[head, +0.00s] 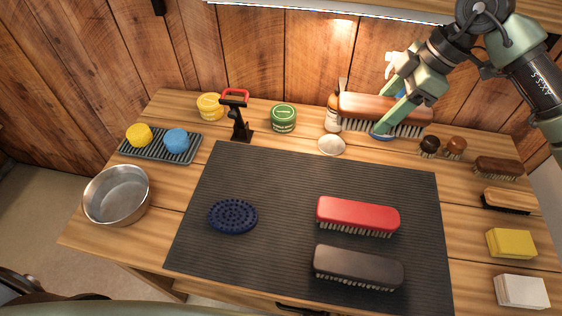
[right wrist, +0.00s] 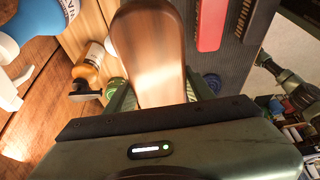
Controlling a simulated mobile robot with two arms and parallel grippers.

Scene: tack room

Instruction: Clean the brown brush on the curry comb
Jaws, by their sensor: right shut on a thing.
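My right gripper (head: 393,112) is shut on the brown brush (head: 376,106), held at the back right with its bristles down. Its glossy wooden back (right wrist: 148,52) fills the middle of the right wrist view; its bristles are hidden there. The brush is apart from the curry comb. The dark blue oval curry comb (head: 233,216) lies on the left part of the grey ribbed mat (head: 290,190), its knobbly face up. Part of what looks like my left arm shows small at the right of the right wrist view; its jaws are unclear.
A red brush (head: 357,215) and a dark brush (head: 358,266) lie on the mat's right. A metal bowl (head: 117,194), sponge tray (head: 160,147) and green tin (head: 283,118) stand left and back. Small brushes and blocks line the right edge. The mat's middle is clear.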

